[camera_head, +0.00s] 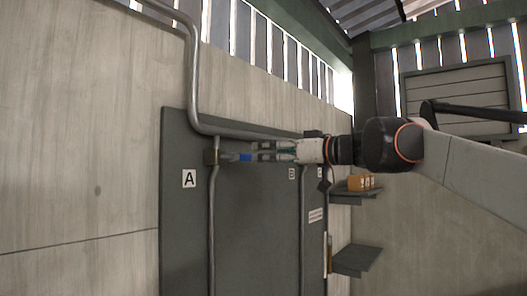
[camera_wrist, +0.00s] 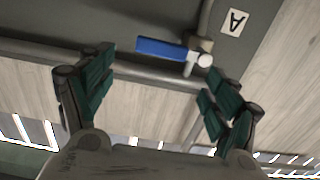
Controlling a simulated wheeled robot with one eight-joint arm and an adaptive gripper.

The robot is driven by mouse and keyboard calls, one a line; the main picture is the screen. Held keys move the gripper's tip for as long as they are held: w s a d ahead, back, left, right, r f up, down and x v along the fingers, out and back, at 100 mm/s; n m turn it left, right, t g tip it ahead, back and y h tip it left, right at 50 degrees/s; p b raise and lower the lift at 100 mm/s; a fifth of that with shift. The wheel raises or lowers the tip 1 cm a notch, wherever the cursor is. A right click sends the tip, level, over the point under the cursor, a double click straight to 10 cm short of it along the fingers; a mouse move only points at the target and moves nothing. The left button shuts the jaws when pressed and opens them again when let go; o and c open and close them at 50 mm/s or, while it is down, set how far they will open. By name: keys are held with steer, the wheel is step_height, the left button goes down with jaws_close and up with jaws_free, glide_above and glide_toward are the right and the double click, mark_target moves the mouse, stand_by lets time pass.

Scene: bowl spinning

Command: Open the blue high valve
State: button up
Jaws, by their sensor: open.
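The blue valve handle (camera_head: 240,157) sticks out to the right from a brass-coloured valve body (camera_head: 211,157) on a vertical pipe, high on a dark panel beside the label A. In the wrist view the blue handle (camera_wrist: 161,48) lies sideways beyond the fingertips, with its white pivot (camera_wrist: 204,60) at its right end. My gripper (camera_head: 262,151) is open and points left at the handle in the head view. In the wrist view my gripper (camera_wrist: 155,75) has its two green-padded fingers wide apart, with nothing between them. I cannot tell whether a fingertip touches the handle.
The dark panel (camera_head: 255,220) also carries a second vertical pipe (camera_head: 303,230) near label B. A grey pipe (camera_head: 191,80) bends along the panel's top. Shelves (camera_head: 355,260) stand at right, the upper one with orange-brown boxes (camera_head: 360,183).

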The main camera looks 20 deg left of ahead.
mark_target(248, 158)
steer(key=p+x, duration=0.1)
steer(key=x, duration=0.7)
steer(key=shift+p, duration=0.35)
steer(key=c, duration=1.5)
